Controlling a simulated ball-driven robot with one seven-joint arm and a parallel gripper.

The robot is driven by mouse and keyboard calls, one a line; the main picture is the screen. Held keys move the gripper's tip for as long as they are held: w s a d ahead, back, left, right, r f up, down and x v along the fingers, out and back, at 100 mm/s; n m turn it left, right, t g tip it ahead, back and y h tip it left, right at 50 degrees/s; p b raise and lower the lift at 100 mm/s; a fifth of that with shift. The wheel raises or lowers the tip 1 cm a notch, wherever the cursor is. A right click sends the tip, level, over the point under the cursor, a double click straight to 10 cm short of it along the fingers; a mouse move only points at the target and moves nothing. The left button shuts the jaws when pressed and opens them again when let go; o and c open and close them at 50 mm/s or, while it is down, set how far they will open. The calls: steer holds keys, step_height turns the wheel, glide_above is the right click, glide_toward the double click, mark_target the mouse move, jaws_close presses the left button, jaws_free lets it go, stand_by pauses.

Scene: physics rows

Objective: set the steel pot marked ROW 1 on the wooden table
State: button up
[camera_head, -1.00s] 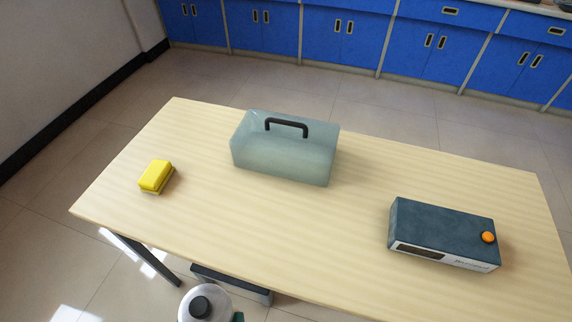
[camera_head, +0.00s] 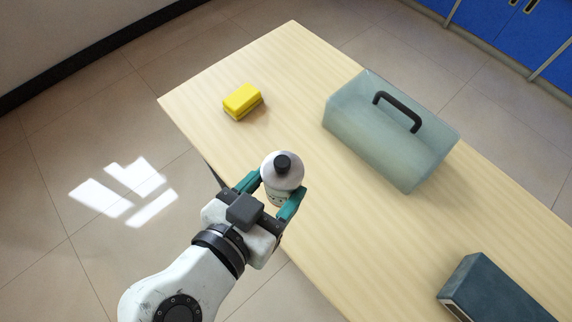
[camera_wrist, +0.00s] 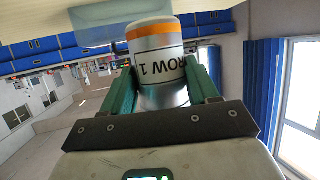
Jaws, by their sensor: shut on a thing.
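The steel pot (camera_head: 284,168) has a grey-white lid with a black knob. In the wrist view the pot (camera_wrist: 156,57) shows a white label reading ROW 1 and an orange band. My gripper (camera_head: 272,198) is shut on the pot, with one teal finger on each side of its body. In the head view the pot appears over the near left part of the wooden table (camera_head: 350,240). Its base is hidden, so I cannot tell whether it touches the table top.
A yellow sponge-like block (camera_head: 242,101) lies near the table's left corner. A translucent grey-green box with a black handle (camera_head: 385,140) stands right of the pot. A dark blue-grey box (camera_head: 490,290) lies at lower right. Bare table lies between these things.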

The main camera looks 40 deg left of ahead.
steer(key=w+a+f, duration=0.2)
steer(key=w, duration=0.1)
steer(key=shift+w+a, duration=0.1)
steer(key=shift+a, duration=0.1)
steer(key=w+f, duration=0.1)
steer(key=w+a+f, duration=0.1)
steer(key=f, duration=0.1)
steer(key=w+a+f+b, duration=0.1)
steer(key=f, duration=0.1)
steer(key=shift+w+a, duration=0.15)
steer(key=shift+a, duration=0.1)
steer(key=shift+w+f, duration=0.1)
steer(key=shift+f, duration=1.6)
steer(key=shift+f+b, duration=0.1)
steer(key=shift+b, duration=0.25)
steer(key=shift+f, duration=0.15)
steer(key=o, duration=1.3)
